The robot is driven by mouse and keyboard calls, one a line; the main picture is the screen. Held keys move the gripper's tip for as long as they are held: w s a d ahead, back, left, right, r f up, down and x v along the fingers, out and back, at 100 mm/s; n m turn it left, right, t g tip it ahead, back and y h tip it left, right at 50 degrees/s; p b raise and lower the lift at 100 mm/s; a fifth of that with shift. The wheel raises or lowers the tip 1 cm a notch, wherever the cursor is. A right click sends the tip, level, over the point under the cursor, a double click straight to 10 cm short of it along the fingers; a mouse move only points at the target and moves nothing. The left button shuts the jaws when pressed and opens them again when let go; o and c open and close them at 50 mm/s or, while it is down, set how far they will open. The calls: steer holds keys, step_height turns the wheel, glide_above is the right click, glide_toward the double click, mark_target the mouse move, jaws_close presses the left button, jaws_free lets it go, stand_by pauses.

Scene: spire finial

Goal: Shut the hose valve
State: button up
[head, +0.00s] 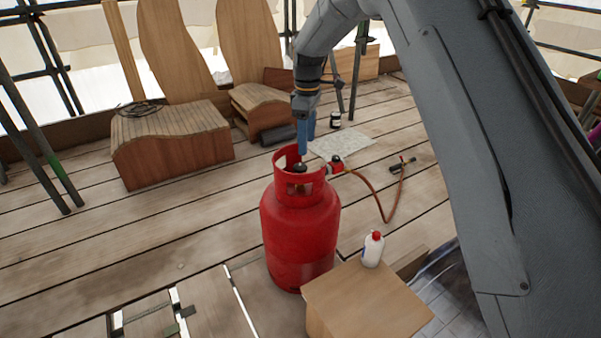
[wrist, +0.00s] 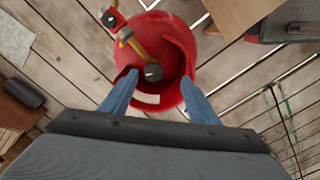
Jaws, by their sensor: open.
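A red gas cylinder (head: 300,235) stands upright on the plank floor, and its open-topped collar shows from above in the wrist view (wrist: 178,35). A dark round valve knob (head: 299,168) sits inside the collar; in the wrist view the knob (wrist: 153,72) is grey-topped, with a brass body (wrist: 130,45) leading to a red fitting (wrist: 112,18). In the head view the red and black fitting (head: 336,163) joins an orange hose (head: 388,212). My gripper (head: 303,150) points down over the collar. Its blue fingers (wrist: 160,88) are apart, and the knob appears between and just beyond their tips. Contact cannot be told.
The hose runs to a torch (head: 402,164) on the floor. A white bottle with a red cap (head: 373,250) stands on a wooden box (head: 365,300) close to the cylinder. Wooden pieces (head: 170,140) and scaffold poles stand behind.

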mark_target(300, 166)
steer(key=shift+w+a+f+n+b, duration=0.35)
steer(key=shift+w+a+f+n, duration=0.15)
steer(key=shift+w+a+f, duration=0.4)
steer(key=shift+a+f, duration=0.15)
steer(key=shift+f, duration=0.25)
steer(key=shift+f+b, duration=0.5)
steer(key=shift+f, duration=2.95)
steer(key=c, duration=1)
steer(key=shift+c, duration=0.2)
